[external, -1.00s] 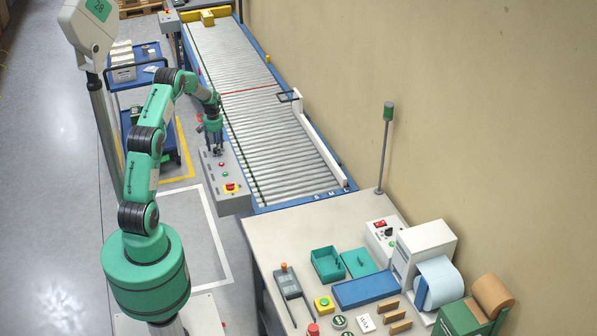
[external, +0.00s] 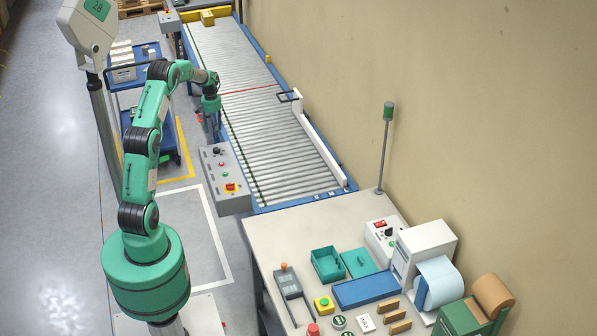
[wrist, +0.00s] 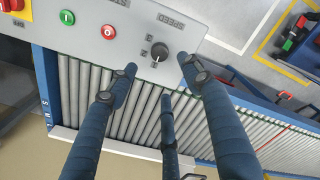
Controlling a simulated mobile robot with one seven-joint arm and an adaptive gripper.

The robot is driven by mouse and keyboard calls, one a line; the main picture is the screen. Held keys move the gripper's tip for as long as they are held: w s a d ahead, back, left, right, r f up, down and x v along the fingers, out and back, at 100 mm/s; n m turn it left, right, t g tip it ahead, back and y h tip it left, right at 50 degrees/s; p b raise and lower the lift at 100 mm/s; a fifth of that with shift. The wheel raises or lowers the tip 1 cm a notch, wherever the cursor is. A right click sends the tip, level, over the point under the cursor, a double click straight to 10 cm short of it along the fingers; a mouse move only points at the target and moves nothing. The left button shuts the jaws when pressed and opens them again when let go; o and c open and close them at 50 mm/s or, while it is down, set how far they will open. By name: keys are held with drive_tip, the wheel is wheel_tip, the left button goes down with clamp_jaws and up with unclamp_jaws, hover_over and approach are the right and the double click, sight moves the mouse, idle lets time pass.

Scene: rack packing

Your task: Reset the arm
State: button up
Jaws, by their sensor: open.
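My gripper (external: 211,128) hangs fingers-down just above the far end of the grey control box (external: 222,199). In the wrist view my gripper (wrist: 160,76) shows dark blue fingers spread apart, with nothing between them. The box's panel (wrist: 130,35) lies beyond the fingertips, with a black rotary knob (wrist: 160,52) between the two outer ones. The knob (external: 217,151) is clear of the gripper in the external view. My arm stretches forward from its green base.
The roller conveyor (external: 250,110) runs along the wall, right of the box. A blue cart (external: 135,92) stands to the left. The worktable (external: 290,228) in front holds trays, a printer and small tools. Open floor lies left of my arm.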

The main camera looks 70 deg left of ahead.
drive_tip(key=shift+r, duration=0.3)
idle(0.5)
drive_tip(key=w+d+r+m+t, duration=0.1)
drive_tip(key=w+d+r+m, duration=0.15)
drive_tip(key=d+r, duration=0.6)
drive_tip(key=w+d+r+m+y, duration=0.1)
drive_tip(key=w+d+r, duration=0.4)
drive_tip(key=d, duration=0.6)
drive_tip(key=w+d+r+m+t, duration=0.1)
drive_tip(key=w+d+r, duration=0.1)
drive_tip(key=d+r, duration=0.7)
drive_tip(key=s+d+r+m+t, duration=0.1)
drive_tip(key=s+d+r+m, duration=0.15)
drive_tip(key=d, duration=0.75)
drive_tip(key=s+d+r+m, duration=0.1)
drive_tip(key=s+d+r, duration=0.25)
drive_tip(key=d, duration=0.55)
drive_tip(key=s+d+r+m+t, duration=0.1)
drive_tip(key=s+d+r, duration=0.15)
drive_tip(key=d, duration=0.75)
drive_tip(key=s+d+f+m+t+h, duration=0.1)
drive_tip(key=s+d+f+m, duration=0.1)
drive_tip(key=s+d, duration=1)
drive_tip(key=shift+s+d+f+m+t, duration=0.3)
drive_tip(key=shift+s+f+m, duration=0.1)
drive_tip(key=shift+s+m, duration=0.65)
